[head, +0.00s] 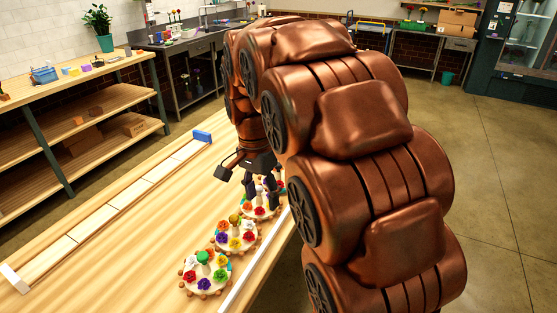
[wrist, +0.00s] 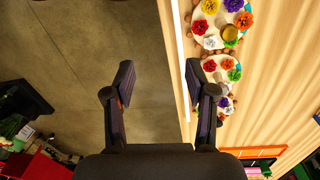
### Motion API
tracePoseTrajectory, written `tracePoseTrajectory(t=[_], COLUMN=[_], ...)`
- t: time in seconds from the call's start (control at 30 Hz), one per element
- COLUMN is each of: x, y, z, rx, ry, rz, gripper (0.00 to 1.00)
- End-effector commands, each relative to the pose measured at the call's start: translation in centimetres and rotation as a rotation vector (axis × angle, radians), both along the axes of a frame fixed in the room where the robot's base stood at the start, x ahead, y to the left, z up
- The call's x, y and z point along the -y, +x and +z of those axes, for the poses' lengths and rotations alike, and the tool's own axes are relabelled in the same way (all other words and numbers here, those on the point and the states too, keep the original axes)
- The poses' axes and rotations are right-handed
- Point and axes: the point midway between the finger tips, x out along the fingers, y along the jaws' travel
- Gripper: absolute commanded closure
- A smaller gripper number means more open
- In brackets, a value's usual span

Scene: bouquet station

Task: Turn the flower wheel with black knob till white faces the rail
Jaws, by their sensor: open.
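Three round wooden flower wheels stand in a row along the white rail (head: 252,264). The near wheel (head: 205,291) has a green knob (head: 203,257); the middle wheel (head: 236,250) has a yellow-gold knob (head: 234,219). The far wheel (head: 262,218) is partly hidden by my gripper (head: 260,192), and I cannot make out its knob. In the wrist view, my gripper (wrist: 163,90) has its fingers wide apart with nothing between them. Its right finger overlaps the far wheel (wrist: 221,68); its left finger is over the floor. The rail (wrist: 183,70) lies between them.
A long pale strip (head: 122,198) runs along the left of the table, with a blue block (head: 202,136) at its far end and a white block (head: 14,279) at its near end. The table between strip and wheels is clear. A shelf bench (head: 80,100) stands at left.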

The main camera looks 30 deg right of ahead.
Motion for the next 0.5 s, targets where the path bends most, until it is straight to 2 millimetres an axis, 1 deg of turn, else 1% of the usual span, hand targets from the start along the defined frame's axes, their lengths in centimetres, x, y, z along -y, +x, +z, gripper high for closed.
tracePoseTrajectory(t=[0.03, 0.2, 0.4, 0.5], x=[0.9, 3.6, 6.9, 8.6], y=[1.4, 6.0, 10.9, 13.1], z=[0.2, 0.6, 0.4, 0.0], rx=[0.002, 0.018, 0.039, 0.046], ry=[-0.008, -0.036, -0.061, -0.071], rz=[-0.067, -0.311, -0.590, -0.728], gripper=[0.44, 0.44, 0.44, 0.44])
